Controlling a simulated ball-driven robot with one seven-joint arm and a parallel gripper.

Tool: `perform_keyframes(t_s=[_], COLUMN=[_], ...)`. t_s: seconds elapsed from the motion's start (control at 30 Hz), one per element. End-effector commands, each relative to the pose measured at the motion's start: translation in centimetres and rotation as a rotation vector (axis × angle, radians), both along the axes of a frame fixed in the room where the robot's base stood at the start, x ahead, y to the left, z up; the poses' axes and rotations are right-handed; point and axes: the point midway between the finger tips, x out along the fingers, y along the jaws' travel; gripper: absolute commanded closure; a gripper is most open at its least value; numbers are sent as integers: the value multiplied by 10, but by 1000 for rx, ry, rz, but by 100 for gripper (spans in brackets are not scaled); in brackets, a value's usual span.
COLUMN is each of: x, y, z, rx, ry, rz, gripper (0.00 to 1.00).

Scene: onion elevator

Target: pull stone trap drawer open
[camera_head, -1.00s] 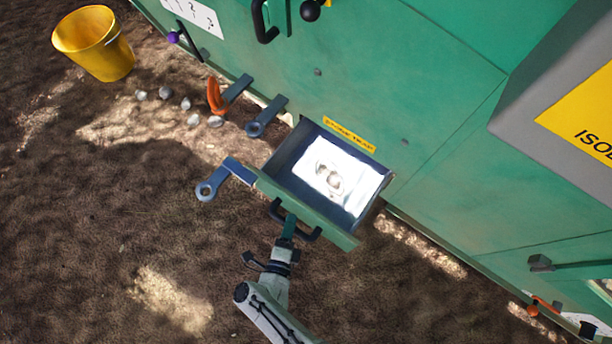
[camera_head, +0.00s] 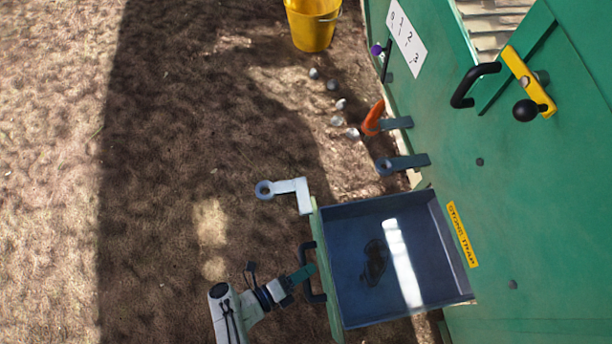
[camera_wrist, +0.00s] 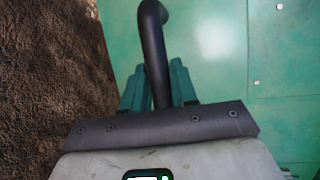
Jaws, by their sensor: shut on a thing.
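The stone trap drawer (camera_head: 345,225) stands pulled well out of the green machine, beside a yellow label (camera_head: 462,235). It is a blue-grey box with a green front panel. A dark patch, stone or shadow I cannot tell, and a bright strip of light show inside. Its black bar handle (camera_head: 314,293) is on the front. My gripper (camera_head: 306,272) is shut on this handle, coming from the left. In the wrist view, the green fingers (camera_wrist: 157,85) sit on both sides of the black handle (camera_wrist: 152,35).
A yellow bucket (camera_head: 312,25) and several small stones (camera_head: 340,104) are on the ground beyond the drawer. Blue-grey brackets (camera_head: 403,163), an orange hook (camera_head: 373,118) and a pale bracket (camera_head: 290,190) stick out near the drawer. Open ground lies to the left.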

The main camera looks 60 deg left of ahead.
Motion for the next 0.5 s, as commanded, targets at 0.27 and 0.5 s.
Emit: perform_keyframes(t_s=[0.27, 0.5], x=[1, 0], y=[0, 0], z=[0, 1], rx=[1, 1], ry=[1, -1], rz=[0, 0], gripper=[52, 52])
